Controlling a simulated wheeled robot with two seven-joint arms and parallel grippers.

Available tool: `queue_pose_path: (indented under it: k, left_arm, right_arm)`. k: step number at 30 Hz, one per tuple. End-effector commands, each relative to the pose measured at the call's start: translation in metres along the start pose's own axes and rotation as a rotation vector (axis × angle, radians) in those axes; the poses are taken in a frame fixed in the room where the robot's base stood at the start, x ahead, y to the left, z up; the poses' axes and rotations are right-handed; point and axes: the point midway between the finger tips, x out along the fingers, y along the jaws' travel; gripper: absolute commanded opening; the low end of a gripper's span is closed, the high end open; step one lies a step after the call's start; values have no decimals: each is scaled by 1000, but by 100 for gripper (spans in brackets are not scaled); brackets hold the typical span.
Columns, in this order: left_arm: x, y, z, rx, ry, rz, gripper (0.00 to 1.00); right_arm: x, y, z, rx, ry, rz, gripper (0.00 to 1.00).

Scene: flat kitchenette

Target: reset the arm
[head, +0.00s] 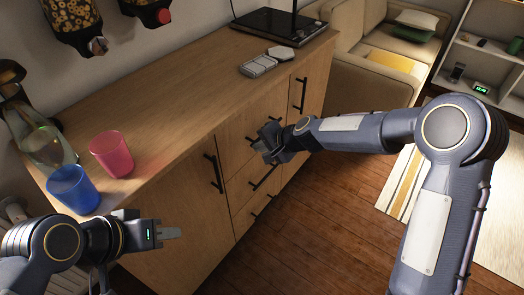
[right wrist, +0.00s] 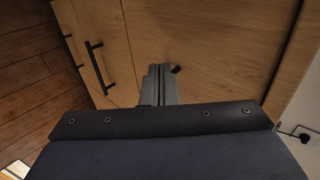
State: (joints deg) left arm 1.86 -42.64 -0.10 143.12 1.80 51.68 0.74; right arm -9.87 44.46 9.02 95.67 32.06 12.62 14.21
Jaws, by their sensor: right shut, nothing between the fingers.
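My right arm reaches in from the right of the head view. Its gripper (head: 268,143) is in front of the wooden cabinet's drawers, below the counter edge. In the right wrist view its fingers (right wrist: 160,84) are together, with nothing between them, in front of the cabinet front. Whether they touch the cabinet is not clear. My left gripper (head: 170,233) is at the lower left, in front of the cabinet and just right of the blue cup. It points right and holds nothing visible. I see its fingers edge-on, so their opening is hidden.
On the counter (head: 175,100) stand a blue cup (head: 73,190), a pink cup (head: 111,154) and a glass bottle (head: 48,148). Grey blocks (head: 262,64) and a black hob (head: 275,24) are further back. Black handles (head: 213,173) stick out from the cabinet. The wooden floor (head: 300,235) is clear.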

Motion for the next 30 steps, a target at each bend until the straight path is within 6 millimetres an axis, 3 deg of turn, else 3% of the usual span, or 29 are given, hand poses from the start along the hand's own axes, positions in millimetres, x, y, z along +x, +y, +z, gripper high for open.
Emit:
queue_pose_path:
  k: [3,9,23,26,30]
  left_arm:
    - [-4,2,-3,0,1,0,33]
    - [-7,3,-4,0,1,0,33]
    - [-8,4,-5,0,1,0,33]
    - [-8,4,-5,0,1,0,33]
    - [-8,4,-5,0,1,0,33]
  right_arm:
    - [-28,-2,-1,1,2,-1,0]
    - [-64,-1,0,1,2,0,0]
    - [-92,0,0,-13,2,3,0]
    - [-121,2,1,-63,16,8,0]
    - [-191,19,12,-182,46,39,0]
